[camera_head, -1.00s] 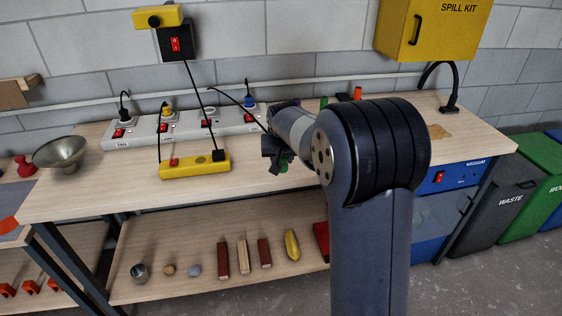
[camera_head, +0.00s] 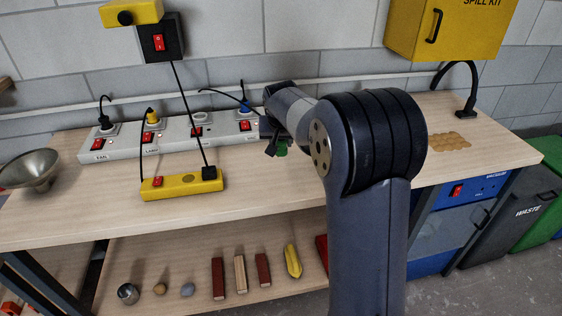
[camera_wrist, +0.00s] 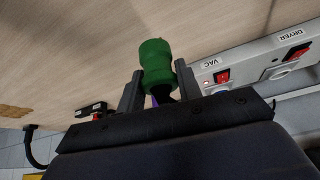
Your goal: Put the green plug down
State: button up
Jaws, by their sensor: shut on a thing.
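The green plug (camera_wrist: 156,62) is between the two fingers of my gripper (camera_wrist: 157,88) in the wrist view, and the fingers are shut on it. In the head view the green plug (camera_head: 282,146) shows partly below my gripper (camera_head: 272,142), beside the right end of the long grey power strip (camera_head: 180,133). The plug is held above the wooden bench top (camera_head: 100,205). A dark cord, partly purple, shows behind the plug in the wrist view. I cannot tell the gap between plug and bench.
A metal bowl (camera_head: 35,170) stands at the left. A brown patch (camera_head: 450,142) lies on the right. The bench front between the yellow strip and my arm is bare.

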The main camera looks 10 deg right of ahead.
notch_tip(320, 180, down, 7)
jog(key=shift+r, duration=0.1)
dwell(0.3)
jog(key=shift+f+b, duration=0.5)
jog(key=shift+f, duration=0.05)
jog(key=o, duration=1.1)
jog(key=shift+c, duration=0.2)
jog(key=shift+r, duration=0.1)
jog(key=shift+r+p, duration=0.6)
jog(key=shift+p, duration=0.1)
jog(key=v, duration=1.2)
jog(key=shift+b, duration=0.45)
